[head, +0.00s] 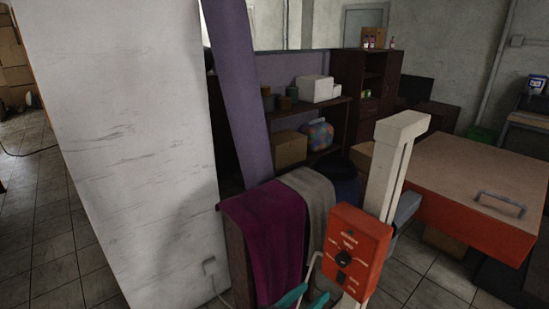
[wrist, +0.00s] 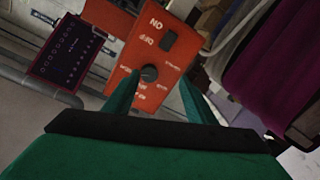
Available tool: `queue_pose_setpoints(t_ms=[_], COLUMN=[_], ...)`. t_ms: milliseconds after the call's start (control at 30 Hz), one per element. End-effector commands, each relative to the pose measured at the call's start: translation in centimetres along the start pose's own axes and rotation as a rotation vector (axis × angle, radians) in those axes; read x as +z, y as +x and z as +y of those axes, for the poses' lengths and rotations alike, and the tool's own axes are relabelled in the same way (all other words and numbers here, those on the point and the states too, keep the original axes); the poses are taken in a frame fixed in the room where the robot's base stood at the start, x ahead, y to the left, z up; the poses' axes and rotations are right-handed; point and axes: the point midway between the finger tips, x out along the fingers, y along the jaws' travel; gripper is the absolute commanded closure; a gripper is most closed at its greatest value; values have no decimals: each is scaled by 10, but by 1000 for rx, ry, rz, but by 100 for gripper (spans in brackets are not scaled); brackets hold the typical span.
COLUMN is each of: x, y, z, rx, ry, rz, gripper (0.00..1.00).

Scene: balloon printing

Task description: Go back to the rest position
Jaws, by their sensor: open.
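My gripper (wrist: 159,78) shows in the wrist view as two teal fingers, apart and with nothing between them that I can see held. Beyond the fingertips is the orange-red control box (wrist: 150,35) with white lettering and a black dial (wrist: 149,73). The dial appears between the fingers in the picture; the gap in depth is hard to tell. In the head view the control box (head: 357,225) is mounted on a pale post at lower right of centre. Teal parts of my gripper (head: 303,297) show below and left of it, cut off by the bottom edge.
A white post (head: 125,140) fills the left of the head view. Purple (head: 270,240) and grey cloths (head: 316,200) hang beside the box. A large orange-sided table (head: 470,165) with a handle is at right. A dark red panel (wrist: 72,58) is left in the wrist view.

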Motion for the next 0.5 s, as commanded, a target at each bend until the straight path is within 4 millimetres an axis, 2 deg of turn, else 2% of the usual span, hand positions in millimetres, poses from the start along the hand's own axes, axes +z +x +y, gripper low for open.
queue_pose_setpoints(t_ms=[33,200,333,500], x=[20,78,118,162], y=[-6,-34,-64,-108], z=[-4,-20,-27,-24], rx=[-44,-227,-362,-518], ry=[-25,-88,-114,-117], rz=[-8,-17,-22,-27], gripper=[49,49,49,49])
